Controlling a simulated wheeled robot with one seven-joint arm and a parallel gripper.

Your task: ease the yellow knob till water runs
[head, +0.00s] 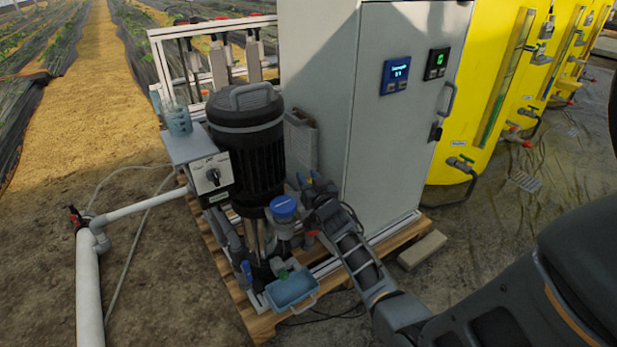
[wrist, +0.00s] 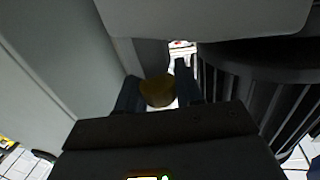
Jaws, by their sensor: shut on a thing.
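The yellow knob (wrist: 157,91) shows dull brownish yellow in the wrist view, between the two dark fingers of my gripper (wrist: 160,92). The fingers are shut on it from both sides. In the head view my gripper (head: 318,188) reaches in between the black pump motor and the grey cabinet, and the knob is hidden there. A blue tub (head: 291,289) with a small green item in it sits low at the front of the skid. I cannot make out running water in either view.
The black pump motor (head: 246,135) stands left of my gripper and the grey cabinet (head: 386,130) right of it. A blue-capped fitting (head: 284,206) is close by. A switch box (head: 210,178) carries a clear cup (head: 177,120). Yellow tanks (head: 480,100) stand at right.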

